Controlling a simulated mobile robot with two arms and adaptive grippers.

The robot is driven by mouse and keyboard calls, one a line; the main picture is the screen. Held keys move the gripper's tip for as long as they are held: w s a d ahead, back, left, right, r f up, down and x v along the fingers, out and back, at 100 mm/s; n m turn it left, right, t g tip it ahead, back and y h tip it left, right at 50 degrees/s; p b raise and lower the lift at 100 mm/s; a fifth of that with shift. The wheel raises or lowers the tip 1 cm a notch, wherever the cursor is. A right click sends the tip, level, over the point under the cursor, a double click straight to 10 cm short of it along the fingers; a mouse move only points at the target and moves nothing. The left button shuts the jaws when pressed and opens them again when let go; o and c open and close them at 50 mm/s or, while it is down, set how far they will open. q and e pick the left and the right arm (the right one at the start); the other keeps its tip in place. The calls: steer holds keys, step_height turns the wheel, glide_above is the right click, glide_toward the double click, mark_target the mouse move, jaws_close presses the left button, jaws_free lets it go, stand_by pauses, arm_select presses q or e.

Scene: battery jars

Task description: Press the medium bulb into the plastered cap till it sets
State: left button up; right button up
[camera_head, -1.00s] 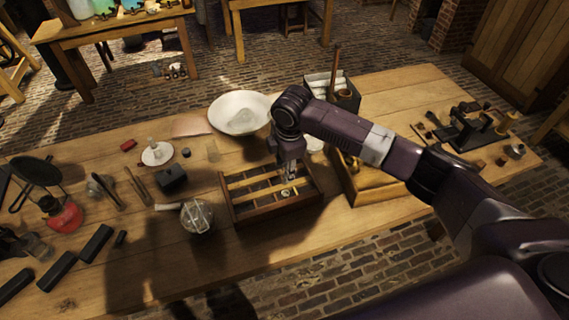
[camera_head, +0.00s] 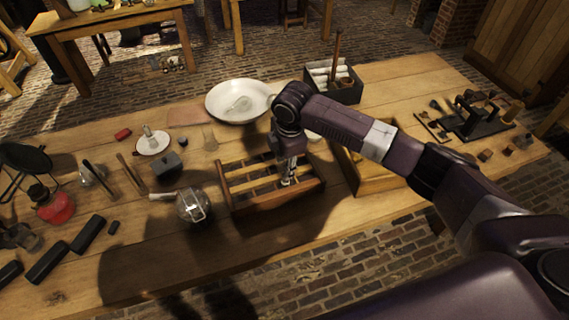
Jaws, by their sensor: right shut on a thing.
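My right gripper (camera_head: 289,180) points down into the right part of a slatted wooden rack (camera_head: 262,203). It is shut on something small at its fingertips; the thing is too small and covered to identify. I cannot tell which item is the medium bulb or the plastered cap. A clear rounded glass vessel (camera_head: 192,211) with a pale frame on top stands left of the rack. A clear glass piece (camera_head: 241,103) lies in the wide white bowl (camera_head: 222,115) behind the rack. My left gripper is out of view.
A wooden tray (camera_head: 359,184) lies right of the rack, partly behind my right arm. A dark box with white rolls (camera_head: 330,84) stands behind. The front table edge is mostly clear.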

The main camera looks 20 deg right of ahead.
mark_target(285, 184)
steer(key=shift+f, duration=0.25)
stand_by(0.7)
steer(key=shift+p, duration=1.05)
steer(key=shift+f, duration=0.5)
stand_by(0.8)
steer(key=shift+f+p, duration=0.4)
steer(key=shift+f, duration=0.05)
stand_by(0.8)
steer(key=shift+f, duration=0.25)
stand_by(0.9)
steer(key=shift+s+f, duration=0.1)
stand_by(2.2)
